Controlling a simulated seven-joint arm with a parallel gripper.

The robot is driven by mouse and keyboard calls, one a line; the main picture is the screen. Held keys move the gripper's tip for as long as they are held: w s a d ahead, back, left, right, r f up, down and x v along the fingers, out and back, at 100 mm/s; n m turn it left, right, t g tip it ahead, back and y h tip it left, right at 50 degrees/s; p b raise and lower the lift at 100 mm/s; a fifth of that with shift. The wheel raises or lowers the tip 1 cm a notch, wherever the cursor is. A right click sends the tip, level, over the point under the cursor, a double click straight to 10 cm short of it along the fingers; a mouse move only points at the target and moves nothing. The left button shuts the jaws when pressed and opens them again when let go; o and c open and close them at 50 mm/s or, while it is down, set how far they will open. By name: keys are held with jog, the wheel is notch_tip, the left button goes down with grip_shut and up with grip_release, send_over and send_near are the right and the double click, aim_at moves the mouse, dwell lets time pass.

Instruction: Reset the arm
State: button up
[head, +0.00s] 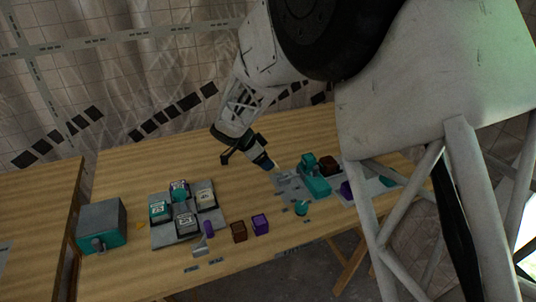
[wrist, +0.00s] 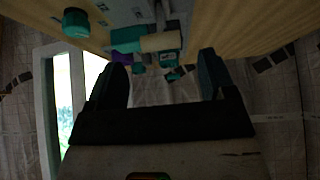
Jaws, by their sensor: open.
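My gripper (head: 249,160) is in the air over the middle of the wooden table (head: 150,180) in the head view, left of the grey panel with teal parts. Its jaws are open, and nothing shows between them. The wrist view shows the two dark fingers of my gripper (wrist: 162,82) spread wide apart, with the table edge and teal parts beyond them at the top. My white arm reaches down from the upper right and hides part of the table's right side.
A grey panel (head: 160,237) holds several numbered blocks. A teal and grey box (head: 103,226) stands at the left. A brown cube (head: 239,232) and a purple cube (head: 260,223) lie near the front edge. A teal device (head: 315,182) stands right of my gripper. The back left tabletop is clear.

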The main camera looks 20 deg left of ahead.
jog(key=s+d+r+n+g+y, duration=0.1)
jog(key=s+d+r, duration=0.2)
jog(key=d+r, duration=0.55)
jog(key=s+d+r+n+g, duration=0.1)
jog(key=s+d+r, duration=0.2)
jog(key=d, duration=1)
jog(key=s+d+r+n+g+y, duration=0.1)
jog(key=s+d+r+n, duration=0.3)
jog(key=d, duration=0.6)
jog(key=s+d+r+n+y, duration=0.1)
jog(key=s+d, duration=0.8)
jog(key=s, duration=0.2)
jog(key=s+d+r+n+y, duration=0.1)
jog(key=s+d+r, duration=0.1)
jog(key=s+d, duration=0.7)
jog(key=shift+s+d+r+n+t+y, duration=0.25)
jog(key=shift+s+n+t+y, duration=0.15)
jog(key=shift+s, duration=1.35)
